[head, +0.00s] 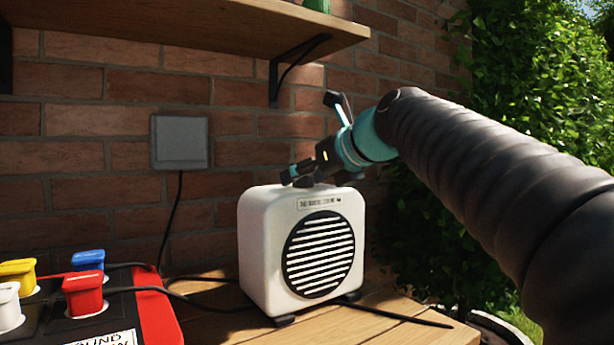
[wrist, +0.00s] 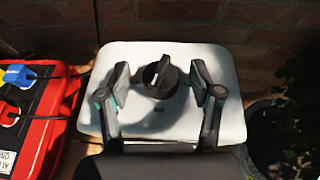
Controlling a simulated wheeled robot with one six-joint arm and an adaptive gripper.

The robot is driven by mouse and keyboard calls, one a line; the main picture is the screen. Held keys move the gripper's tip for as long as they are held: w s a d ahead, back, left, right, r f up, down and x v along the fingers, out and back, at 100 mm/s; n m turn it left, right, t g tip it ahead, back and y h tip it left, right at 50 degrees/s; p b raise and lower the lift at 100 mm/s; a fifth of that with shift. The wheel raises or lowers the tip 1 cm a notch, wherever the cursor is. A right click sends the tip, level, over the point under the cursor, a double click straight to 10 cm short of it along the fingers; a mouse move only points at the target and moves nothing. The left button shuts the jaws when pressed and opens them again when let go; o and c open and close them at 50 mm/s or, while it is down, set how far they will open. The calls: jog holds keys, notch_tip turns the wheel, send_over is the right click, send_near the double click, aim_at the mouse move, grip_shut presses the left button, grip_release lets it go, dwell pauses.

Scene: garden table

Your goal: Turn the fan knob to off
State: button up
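The fan (head: 255,235) is a white box with a round black slatted grille, standing on the wooden table. Its black knob (wrist: 160,76) sits on the white top, with a raised grip bar pointing up and slightly right in the wrist view. In the head view the knob is largely hidden by my gripper (head: 300,178). In the wrist view my gripper (wrist: 160,84) is open, one finger on each side of the knob, with gaps between the fingers and the knob. Any setting marks are too small to read.
A red and black power board (head: 160,318) with yellow, white, blue and red plugs lies at the left; it also shows in the wrist view (wrist: 35,130). Black cables run across the table (head: 390,330). A shelf (head: 200,22) overhangs the brick wall, above a grey wall box (head: 180,142). Foliage is at the right.

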jog(key=c, duration=1.1)
jog(key=shift+d+p, duration=0.1)
jog(key=shift+p, duration=0.3)
jog(key=n+g+y+p, duration=0.1)
jog(key=p, duration=0.1)
jog(key=n+g+y+p, duration=0.1)
jog(key=n+g+p, duration=0.1)
jog(key=p, duration=0.1)
jog(key=shift+w+d+r+n+y, duration=0.2)
jog(key=shift+r+n+y, duration=0.1)
jog(key=shift+r+y, duration=0.1)
jog(key=n+g+p, duration=0.2)
jog(key=p, duration=0.1)
jog(key=n+g+y+p, duration=0.1)
jog(key=g+p, duration=0.1)
jog(key=p, duration=0.1)
jog(key=shift+w+f+n+y, duration=0.1)
jog(key=shift+w+n+y, duration=0.05)
jog(key=shift+n+y, duration=0.2)
jog(key=n+g, duration=0.1)
jog(key=n+g+p, duration=0.1)
jog(key=g, duration=0.1)
jog(key=n+g+p, duration=0.1)
jog(key=shift+w+f+n+y, duration=0.2)
jog(key=shift+f+n+y, duration=0.05)
jog(key=shift+f, duration=0.1)
jog(key=shift+w+a+n+g+h, duration=0.1)
jog(key=shift+n+g+h, duration=0.3)
jog(key=shift+n+g, duration=1.3)
jog(key=shift+g, duration=0.4)
